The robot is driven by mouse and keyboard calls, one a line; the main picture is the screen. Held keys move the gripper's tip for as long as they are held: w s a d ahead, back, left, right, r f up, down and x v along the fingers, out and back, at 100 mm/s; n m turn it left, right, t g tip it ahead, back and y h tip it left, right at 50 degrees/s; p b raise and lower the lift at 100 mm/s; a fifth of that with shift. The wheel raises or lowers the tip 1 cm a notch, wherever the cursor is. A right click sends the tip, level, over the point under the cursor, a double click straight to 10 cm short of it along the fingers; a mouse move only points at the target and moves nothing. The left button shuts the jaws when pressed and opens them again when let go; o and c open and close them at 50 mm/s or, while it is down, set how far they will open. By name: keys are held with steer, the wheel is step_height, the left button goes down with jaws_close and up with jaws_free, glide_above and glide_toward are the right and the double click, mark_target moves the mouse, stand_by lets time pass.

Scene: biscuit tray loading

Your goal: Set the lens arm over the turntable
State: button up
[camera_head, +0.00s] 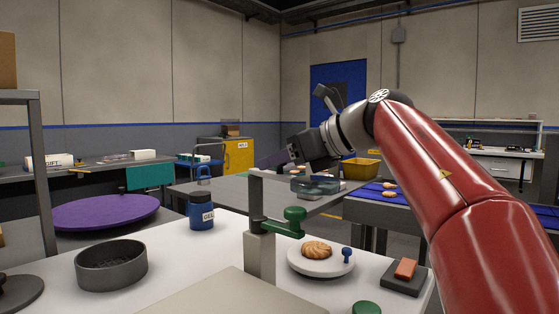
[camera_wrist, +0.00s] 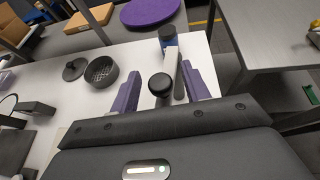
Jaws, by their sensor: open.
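The lens arm looks to be the upright post (camera_head: 260,256) on the white table, with a thin bar reaching right from its top and a green arm with a green knob (camera_head: 294,216) lower down. The green arm ends near the left edge of a small round white plate, which looks to be the turntable (camera_head: 299,264). A swirled biscuit (camera_head: 317,250) lies on it beside a blue knob. My gripper (camera_wrist: 162,88) is open, its purple fingers on either side of a dark round knob (camera_wrist: 159,82); contact cannot be told. In the head view its fingertips are unclear above the post.
A dark grey round dish (camera_head: 112,265) and a blue GEL jar (camera_head: 201,211) stand left of the post. An orange block (camera_head: 405,268) on a dark pad lies to the right. A large purple disc (camera_head: 105,212) is behind the table. The table between dish and jar is clear.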

steer(key=shift+w+a, duration=0.1)
jaws_close()
stand_by(0.3)
